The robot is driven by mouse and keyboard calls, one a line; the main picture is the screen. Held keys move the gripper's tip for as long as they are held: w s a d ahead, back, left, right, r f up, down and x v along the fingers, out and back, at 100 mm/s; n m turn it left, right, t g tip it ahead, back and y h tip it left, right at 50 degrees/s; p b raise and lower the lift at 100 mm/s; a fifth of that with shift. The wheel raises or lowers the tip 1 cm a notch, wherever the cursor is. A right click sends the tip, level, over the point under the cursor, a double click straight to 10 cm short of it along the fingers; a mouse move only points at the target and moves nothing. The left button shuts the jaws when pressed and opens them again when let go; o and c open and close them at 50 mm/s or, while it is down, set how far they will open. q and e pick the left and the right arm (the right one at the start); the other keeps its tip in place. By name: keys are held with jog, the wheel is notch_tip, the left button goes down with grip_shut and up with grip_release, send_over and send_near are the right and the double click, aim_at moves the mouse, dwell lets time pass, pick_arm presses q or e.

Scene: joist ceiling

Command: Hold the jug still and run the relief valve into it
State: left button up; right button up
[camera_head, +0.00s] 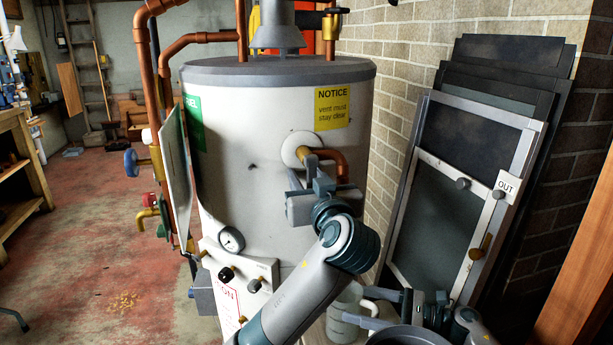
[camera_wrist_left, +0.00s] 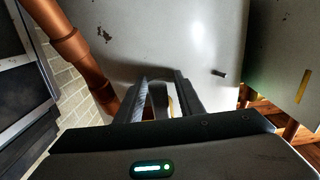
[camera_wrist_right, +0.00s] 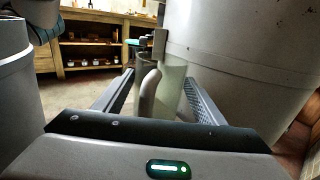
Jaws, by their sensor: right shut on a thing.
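The relief valve (camera_head: 304,155) sits on the side of the grey tank (camera_head: 255,200), and a copper pipe bends down from it. My left gripper (camera_head: 296,182) is just below and left of the valve, its fingers toward the tank. In the left wrist view the fingers (camera_wrist_left: 162,88) have a narrow gap with something grey between them; whether they grip it is unclear. The pale jug (camera_head: 343,312) stands low by the tank. My right gripper (camera_wrist_right: 155,80) is shut on the jug (camera_wrist_right: 170,90), with its curved handle between the fingers. The fingers hide parts of the jug.
A yellow notice (camera_head: 332,107) is on the tank. A gauge (camera_head: 231,240) and valve panel are at its lower left. Framed panels (camera_head: 440,190) lean on the brick wall at right. A workbench (camera_head: 22,170) is at far left, with open floor (camera_head: 100,240) between.

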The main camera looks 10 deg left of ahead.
pick_arm(q)
grip_shut()
jog(key=shift+s, duration=0.1)
jog(key=shift+s+d+f+g+h, duration=0.2)
jog(key=shift+s+g+h, duration=0.1)
jog(key=shift+g, duration=0.35)
jog(key=shift+s+d+f+g+h, duration=0.1)
jog(key=shift+s+f+g+h, duration=0.15)
jog(key=shift+g, duration=0.4)
grip_release()
jog(key=shift+w+a+r+t+y, duration=0.15)
jog(key=shift+t+y, duration=0.1)
jog(key=shift+t, duration=0.05)
